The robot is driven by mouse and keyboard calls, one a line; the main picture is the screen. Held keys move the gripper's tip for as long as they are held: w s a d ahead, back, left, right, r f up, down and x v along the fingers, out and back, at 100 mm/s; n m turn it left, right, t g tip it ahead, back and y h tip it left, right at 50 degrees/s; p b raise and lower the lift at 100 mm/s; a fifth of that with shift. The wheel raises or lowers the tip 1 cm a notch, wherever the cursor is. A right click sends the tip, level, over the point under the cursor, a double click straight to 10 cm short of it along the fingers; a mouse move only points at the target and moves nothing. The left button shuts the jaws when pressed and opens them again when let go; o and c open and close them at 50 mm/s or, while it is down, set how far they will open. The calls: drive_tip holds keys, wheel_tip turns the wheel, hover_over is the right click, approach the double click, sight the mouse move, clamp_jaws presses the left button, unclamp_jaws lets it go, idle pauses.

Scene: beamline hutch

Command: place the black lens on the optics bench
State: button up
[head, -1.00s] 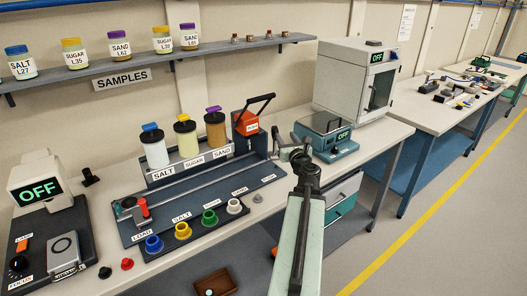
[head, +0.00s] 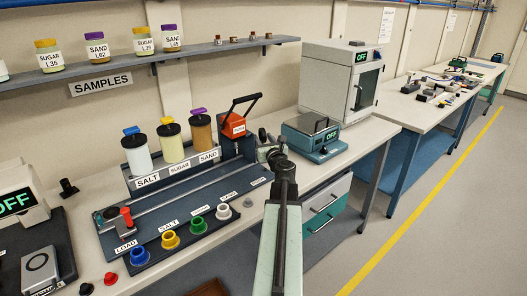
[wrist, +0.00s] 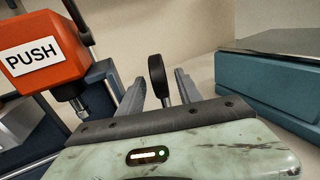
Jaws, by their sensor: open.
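A black round disc on a thin post, which looks like the black lens (wrist: 157,76), stands upright in the wrist view. It appears between the two grey fingers of my gripper (wrist: 160,93), which are apart. Whether it touches either finger cannot be told. In the head view my gripper (head: 268,152) is over the near bench, between the orange push block (head: 233,126) and the teal scale (head: 314,137). A small dark disc shows beside it there. I cannot tell for sure which surface is the optics bench.
The near bench (head: 375,131) carries a rail station with salt, sugar and sand jars (head: 170,143). A white cabinet (head: 335,80) stands behind the scale. Farther tables (head: 432,113) hold small parts. The floor (head: 420,230) on the right is clear.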

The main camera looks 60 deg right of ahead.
drive_tip(key=shift+x, duration=1.05)
drive_tip(key=shift+s, duration=0.1)
clamp_jaws()
idle(0.4)
